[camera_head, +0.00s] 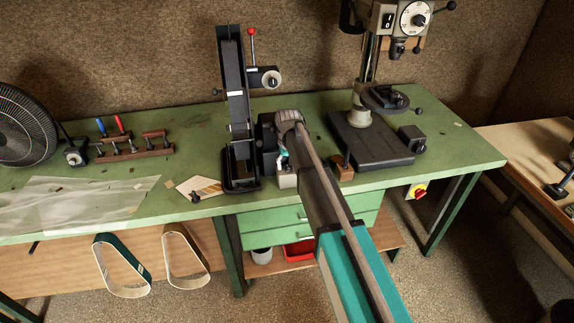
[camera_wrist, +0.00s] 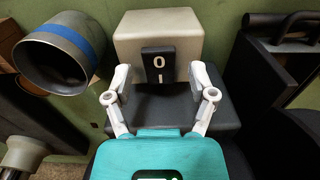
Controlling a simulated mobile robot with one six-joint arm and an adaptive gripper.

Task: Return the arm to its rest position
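My arm reaches over the green workbench (camera_head: 330,110), with its end beside the upright belt machine (camera_head: 234,85). My gripper (camera_wrist: 160,72) is open in the wrist view, its two pale fingers spread apart with nothing held between them. Behind the fingers is a black switch (camera_wrist: 158,65) marked 0 and I on a beige box (camera_wrist: 158,24). Whether the fingertips touch the box is not clear. In the head view my gripper (camera_head: 284,155) is small and partly hidden by my own arm.
A drill press (camera_head: 372,140) stands right of my arm. A metal tube with a blue band (camera_wrist: 62,55) is close on the left in the wrist view, and dark machine parts (camera_wrist: 278,60) are on the right. Clamps (camera_head: 135,148) and a fan (camera_head: 22,125) are on the bench's left.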

